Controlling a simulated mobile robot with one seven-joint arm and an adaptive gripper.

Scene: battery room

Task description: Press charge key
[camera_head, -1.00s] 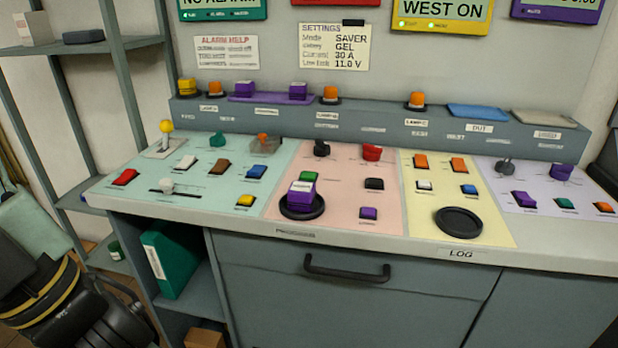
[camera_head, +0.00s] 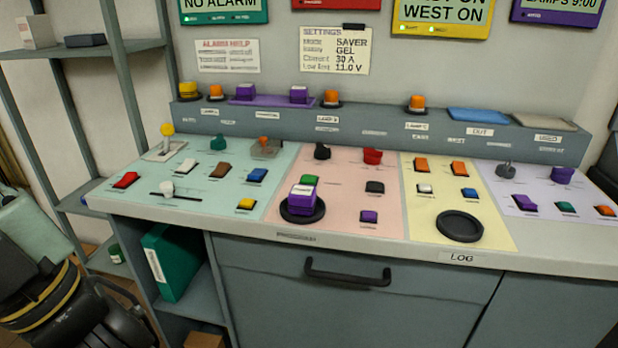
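The console desk (camera_head: 375,236) carries several small keys on coloured panels. The labels beside the keys are too small to read, so I cannot tell which one is the charge key. The teal panel has a red key (camera_head: 125,180), a white key (camera_head: 187,165), a brown key (camera_head: 220,170), a blue key (camera_head: 257,175) and a yellow key (camera_head: 245,203). The pink panel has a black key (camera_head: 375,187) and a purple key (camera_head: 369,216). The yellow panel has orange keys (camera_head: 421,164), a white key and a blue key. My gripper is not in view.
A purple block (camera_head: 302,196) stands in a round black holder on the pink panel. An empty black ring (camera_head: 460,226) lies on the yellow panel. A yellow-knobbed lever (camera_head: 167,131) rises at the left. A raised ledge (camera_head: 380,124) with blocks runs along the back.

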